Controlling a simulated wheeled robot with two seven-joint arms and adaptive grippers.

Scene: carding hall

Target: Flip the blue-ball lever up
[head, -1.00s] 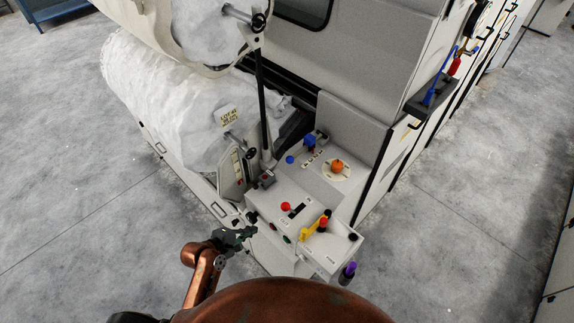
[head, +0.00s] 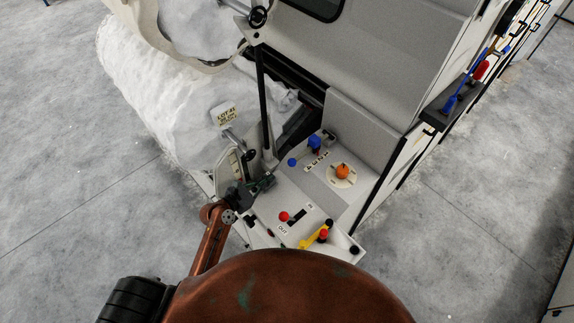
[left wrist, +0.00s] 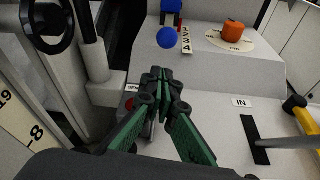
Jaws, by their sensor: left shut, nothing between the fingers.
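The blue ball (head: 292,162) is the end of a lever on the pale control panel, next to a numbered scale. A blue block (head: 314,142) is behind it. In the left wrist view the ball (left wrist: 166,38) shows beyond my fingertips, near the top centre. The lever's rod is hard to make out. My left gripper (head: 265,183) is shut and empty, over the panel's left part. It is in front of the ball and apart from it; the closed fingers (left wrist: 161,78) point toward the ball. My right gripper is not in view.
An orange knob (head: 343,171) on a round dial is right of the ball. A red ball lever (head: 284,216) in an IN/OUT slot and a yellow handle (head: 314,238) are nearer. A black post (head: 264,100) and a white roll (head: 150,100) stand at left.

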